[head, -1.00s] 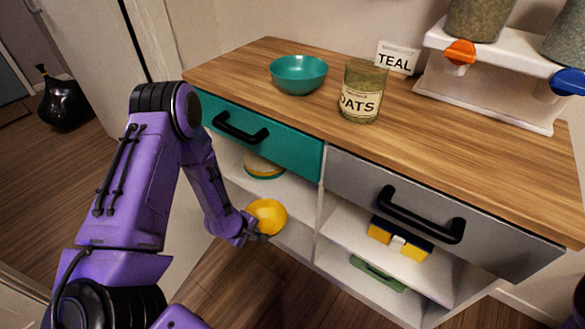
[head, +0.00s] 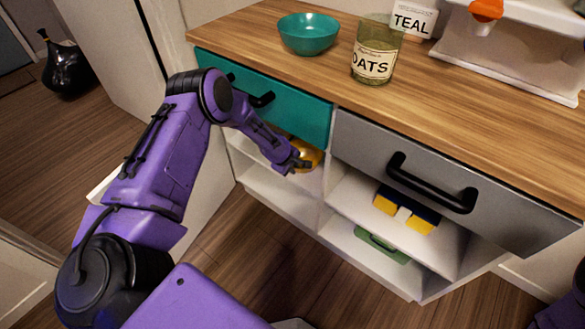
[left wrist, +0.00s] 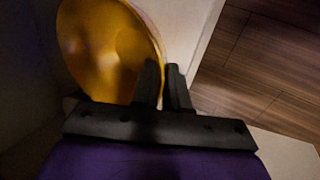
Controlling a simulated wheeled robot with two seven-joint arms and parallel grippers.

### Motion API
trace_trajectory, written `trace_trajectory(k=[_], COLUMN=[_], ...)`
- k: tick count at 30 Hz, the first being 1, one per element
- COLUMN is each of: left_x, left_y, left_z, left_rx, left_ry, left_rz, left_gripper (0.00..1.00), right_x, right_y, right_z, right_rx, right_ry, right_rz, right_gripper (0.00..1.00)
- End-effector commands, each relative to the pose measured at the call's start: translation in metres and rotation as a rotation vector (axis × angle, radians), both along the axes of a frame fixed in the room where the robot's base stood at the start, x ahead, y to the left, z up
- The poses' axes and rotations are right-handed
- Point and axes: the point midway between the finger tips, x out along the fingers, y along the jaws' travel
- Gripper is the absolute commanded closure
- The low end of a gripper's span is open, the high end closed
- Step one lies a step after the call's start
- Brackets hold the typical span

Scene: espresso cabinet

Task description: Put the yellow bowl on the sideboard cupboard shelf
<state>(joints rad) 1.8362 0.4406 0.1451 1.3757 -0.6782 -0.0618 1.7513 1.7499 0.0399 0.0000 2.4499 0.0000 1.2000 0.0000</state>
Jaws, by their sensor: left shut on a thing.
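The yellow bowl (head: 308,156) is at the upper compartment of the sideboard cupboard, below the teal drawer, partly hidden behind my left gripper (head: 301,165). My left gripper is shut on the bowl's rim. In the left wrist view the yellow bowl (left wrist: 112,48) is tipped on its side, its rim between the dark fingers (left wrist: 165,85). The cupboard shelf (head: 262,158) is a white board under the teal drawer. I cannot tell whether the bowl touches it. My right gripper does not show.
The right compartment holds a yellow and dark-blue item (head: 406,210) and a green item (head: 381,246). Drawer handles (head: 430,184) stick out.

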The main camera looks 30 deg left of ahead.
Motion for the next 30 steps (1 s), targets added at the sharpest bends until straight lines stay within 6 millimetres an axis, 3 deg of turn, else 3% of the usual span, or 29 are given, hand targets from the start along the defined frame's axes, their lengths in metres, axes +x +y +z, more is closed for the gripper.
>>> trace_trajectory(k=[9, 10, 12, 22, 30], left_x=[0.002, 0.001, 0.001, 0.000, -0.026], left_y=[0.000, 0.000, 0.000, 0.000, 0.001], left_z=[-0.002, -0.001, -0.001, 0.006, 0.065], left_rx=[-0.001, -0.001, -0.001, -0.001, -0.001], left_ry=[-0.007, -0.005, -0.005, -0.006, -0.008], left_rz=[0.001, 0.001, 0.001, -0.001, -0.001], left_gripper=[1.00, 0.77, 0.61, 0.61, 0.61], right_x=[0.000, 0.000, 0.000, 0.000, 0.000], right_y=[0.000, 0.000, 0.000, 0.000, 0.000], right_z=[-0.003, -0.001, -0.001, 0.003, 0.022], right_rx=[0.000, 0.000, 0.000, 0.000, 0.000], right_ry=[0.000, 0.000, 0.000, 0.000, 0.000], right_rz=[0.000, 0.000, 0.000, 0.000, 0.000], right_gripper=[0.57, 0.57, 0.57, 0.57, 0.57])
